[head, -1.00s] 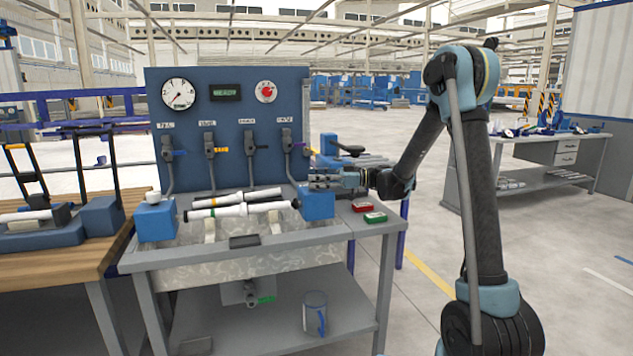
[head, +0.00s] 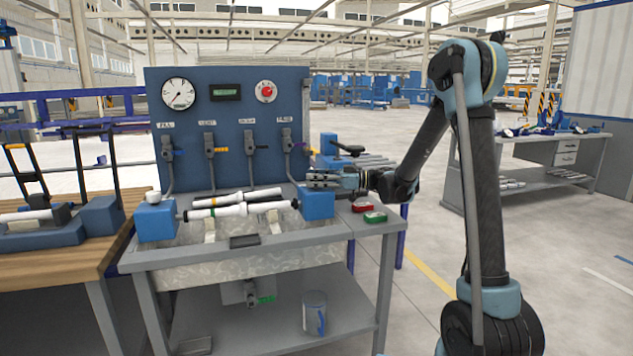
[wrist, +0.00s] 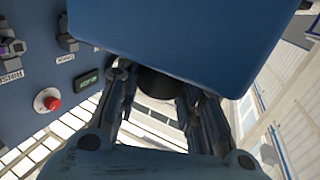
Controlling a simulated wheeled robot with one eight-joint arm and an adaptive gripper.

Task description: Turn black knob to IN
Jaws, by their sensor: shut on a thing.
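The black knob (wrist: 158,84) shows in the wrist view as a dark round piece against the large blue block (wrist: 185,30). My gripper (wrist: 155,92) has a finger on either side of it and is shut on it. Part of the knob is hidden by the fingers, and I cannot read any IN mark or tell which way the knob points. In the head view, my gripper (head: 322,180) is at the right blue block (head: 318,204) of the test bench. The knob cannot be made out there.
A white pipe assembly (head: 240,207) lies between the right block and the left blue block (head: 156,219). Behind stands a blue panel with a gauge (head: 178,93), a display (head: 226,91), a red button (head: 266,91) and valves. Red (head: 362,207) and green (head: 375,217) pieces lie at right.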

